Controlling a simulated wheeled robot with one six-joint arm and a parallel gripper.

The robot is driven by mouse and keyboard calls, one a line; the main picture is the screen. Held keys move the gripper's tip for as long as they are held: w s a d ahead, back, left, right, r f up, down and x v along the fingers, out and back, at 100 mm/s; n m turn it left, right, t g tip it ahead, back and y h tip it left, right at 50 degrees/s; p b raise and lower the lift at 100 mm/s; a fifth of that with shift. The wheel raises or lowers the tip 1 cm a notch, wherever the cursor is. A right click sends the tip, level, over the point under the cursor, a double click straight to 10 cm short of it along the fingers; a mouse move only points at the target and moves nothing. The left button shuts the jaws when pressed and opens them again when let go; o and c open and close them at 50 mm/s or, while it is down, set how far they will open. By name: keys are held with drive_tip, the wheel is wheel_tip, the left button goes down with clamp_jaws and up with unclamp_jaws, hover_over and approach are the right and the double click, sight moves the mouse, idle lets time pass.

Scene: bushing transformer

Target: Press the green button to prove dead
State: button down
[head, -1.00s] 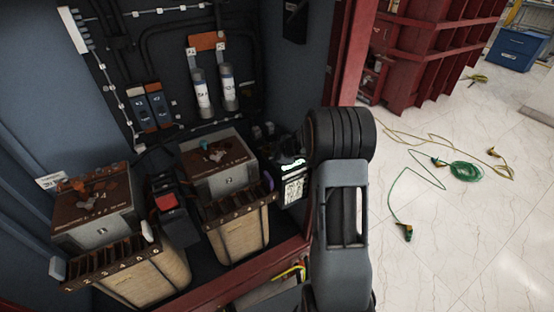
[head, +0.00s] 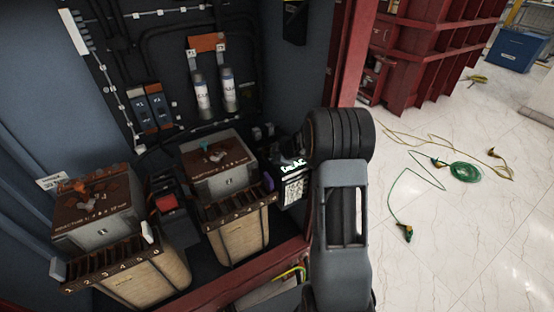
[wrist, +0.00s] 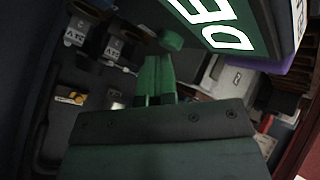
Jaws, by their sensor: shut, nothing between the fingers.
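A tester unit with a lit display (head: 293,168) stands at the right end of the cabinet in the head view. Its display glows green-white and appears to read "DEAD". In the wrist view the display (wrist: 228,28) fills the top right, with large white "DE" letters on green. My gripper (wrist: 155,72) shows shut and empty in the wrist view, its fingers tinted green. It is close beside the display. I cannot make out the green button apart from the green-lit parts, or tell whether my fingertips touch it. In the head view my forearm and wrist hide most of my gripper.
Two transformers (head: 95,210) with terminal blocks stand in the cabinet. A red-topped switch (head: 166,203) sits between them. Two fuse-like cylinders (head: 228,92) hang on the back wall. The red cabinet sill (head: 240,277) runs in front. A green cable coil (head: 465,172) lies on the floor.

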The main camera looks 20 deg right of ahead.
drive_tip(key=shift+r+p, duration=0.7)
drive_tip(key=shift+p, duration=0.05)
drive_tip(key=shift+r, duration=0.1)
wheel_tip(320, 180, up, 5)
drive_tip(key=p, duration=0.6)
idle(0.6)
